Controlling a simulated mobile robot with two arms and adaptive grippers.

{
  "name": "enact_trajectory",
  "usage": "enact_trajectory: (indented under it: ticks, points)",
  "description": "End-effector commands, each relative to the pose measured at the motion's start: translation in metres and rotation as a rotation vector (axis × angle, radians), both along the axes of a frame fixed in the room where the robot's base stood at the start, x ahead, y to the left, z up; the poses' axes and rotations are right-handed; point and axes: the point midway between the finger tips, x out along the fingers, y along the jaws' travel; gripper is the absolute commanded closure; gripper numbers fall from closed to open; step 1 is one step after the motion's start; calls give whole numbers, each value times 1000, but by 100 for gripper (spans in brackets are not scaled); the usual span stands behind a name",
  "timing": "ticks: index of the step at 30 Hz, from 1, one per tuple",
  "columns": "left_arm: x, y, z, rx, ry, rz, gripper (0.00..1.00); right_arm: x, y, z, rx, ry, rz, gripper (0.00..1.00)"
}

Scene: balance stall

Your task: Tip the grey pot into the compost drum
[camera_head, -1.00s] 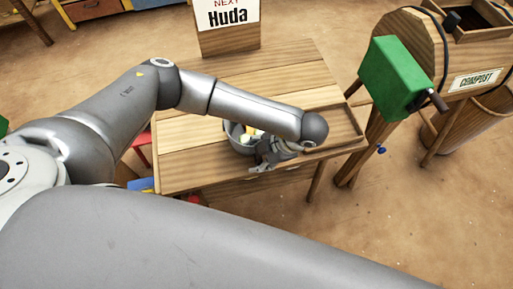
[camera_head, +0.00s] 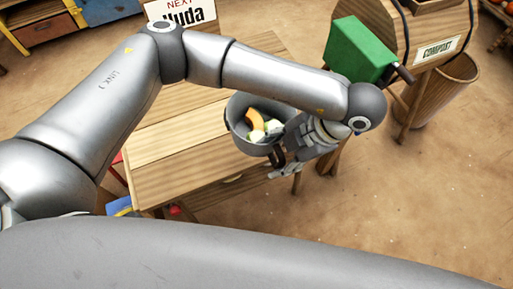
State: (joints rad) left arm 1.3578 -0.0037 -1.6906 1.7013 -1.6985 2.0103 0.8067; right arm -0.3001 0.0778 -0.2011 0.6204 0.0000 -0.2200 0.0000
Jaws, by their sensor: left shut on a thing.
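The grey pot (camera_head: 237,112) is in the middle of the camera_head view, with orange, yellow and whitish scraps (camera_head: 256,124) inside. My left gripper (camera_head: 277,160) is shut on the pot's near right side. The pot looks upright or only slightly tilted, and appears raised above the wooden table (camera_head: 170,160). The compost drum (camera_head: 425,25) is at the upper right, a wooden drum with a "COMPOST" label and a green box (camera_head: 358,50) with a crank on its near side. My right gripper is not in view.
A sign reading "NEXT Huda" (camera_head: 183,12) stands at the table's back. A wooden bin (camera_head: 440,90) stands below the drum. Drum legs rise from the floor right of the table. The floor at lower right is clear.

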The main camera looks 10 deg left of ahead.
Motion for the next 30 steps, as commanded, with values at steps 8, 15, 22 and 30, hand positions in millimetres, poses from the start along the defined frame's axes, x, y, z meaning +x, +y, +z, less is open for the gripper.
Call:
enact_trajectory:
  ticks: [8,15,22,30]
  points:
    - [-6,-18,9,1,-2,1,100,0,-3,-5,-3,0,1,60]
    - [-3,-16,11,1,-3,-27,100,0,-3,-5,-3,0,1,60]
    - [26,7,19,2,-8,-271,100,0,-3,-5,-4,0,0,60]
    - [67,40,40,0,-8,-707,100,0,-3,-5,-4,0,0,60]
